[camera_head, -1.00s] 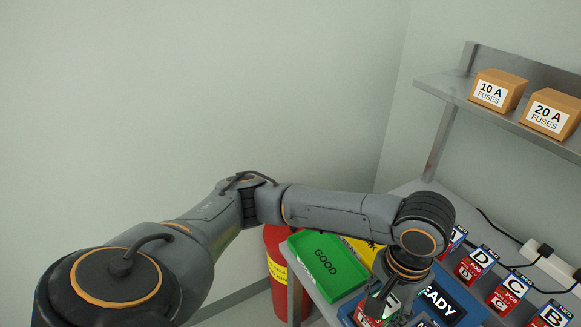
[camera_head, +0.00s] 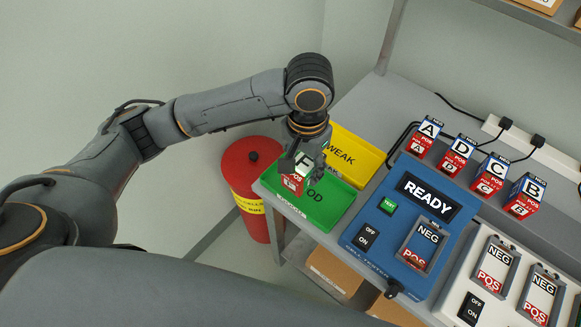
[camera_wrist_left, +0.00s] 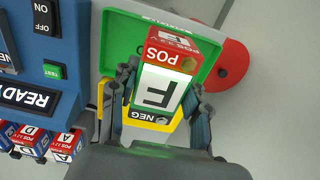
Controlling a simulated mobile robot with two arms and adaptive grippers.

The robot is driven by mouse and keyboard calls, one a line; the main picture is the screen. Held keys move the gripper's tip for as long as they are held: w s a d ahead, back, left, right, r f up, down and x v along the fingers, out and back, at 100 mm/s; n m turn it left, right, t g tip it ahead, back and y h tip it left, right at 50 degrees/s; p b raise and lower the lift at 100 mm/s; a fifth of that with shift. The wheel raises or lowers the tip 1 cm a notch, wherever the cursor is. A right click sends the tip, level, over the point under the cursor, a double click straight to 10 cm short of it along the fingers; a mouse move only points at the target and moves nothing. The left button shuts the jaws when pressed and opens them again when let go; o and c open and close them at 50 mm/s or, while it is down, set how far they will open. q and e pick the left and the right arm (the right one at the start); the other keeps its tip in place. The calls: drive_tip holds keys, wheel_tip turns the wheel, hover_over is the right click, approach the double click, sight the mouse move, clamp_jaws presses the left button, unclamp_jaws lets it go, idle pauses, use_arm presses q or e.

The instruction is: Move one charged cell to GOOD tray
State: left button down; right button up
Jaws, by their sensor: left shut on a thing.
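The yellow WEAK tray (camera_head: 362,150) lies behind, partly hidden by my gripper. My right gripper is not in view.
The blue tester (camera_head: 375,230) reads READY and its bay holds a NEG/POS label, right of the GOOD tray. Cells A (camera_head: 424,140), D (camera_head: 457,155), C (camera_head: 489,175) and B (camera_head: 524,195) stand behind it. A white charger (camera_head: 480,270) is at the right. A red bin (camera_head: 245,180) stands left below the table.

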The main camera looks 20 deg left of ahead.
use_arm(q)
drive_tip(key=w+a+f, duration=0.2)
drive_tip(key=f, duration=0.1)
drive_tip(key=w+a+f, duration=0.1)
drive_tip(key=f, duration=0.1)
drive_tip(key=shift+w+a, duration=0.35)
drive_tip(key=shift+w+a+f, duration=0.2)
drive_tip(key=shift+w+f, duration=0.1)
drive_tip(key=shift+f, duration=0.15)
drive_tip(key=f, duration=0.3)
drive_tip(key=shift+w+a+f+p, duration=0.15)
drive_tip(key=shift+a+f+p, duration=0.1)
drive_tip(key=shift+f+p, duration=0.1)
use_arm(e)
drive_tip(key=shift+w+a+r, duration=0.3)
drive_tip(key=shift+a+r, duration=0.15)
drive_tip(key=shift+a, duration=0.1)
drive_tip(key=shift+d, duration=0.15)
use_arm(q)
drive_tip(key=c, duration=0.9)
unclamp_jaws()
drive_tip(key=shift+f, duration=0.15)
drive_tip(key=shift+c, duration=0.2)
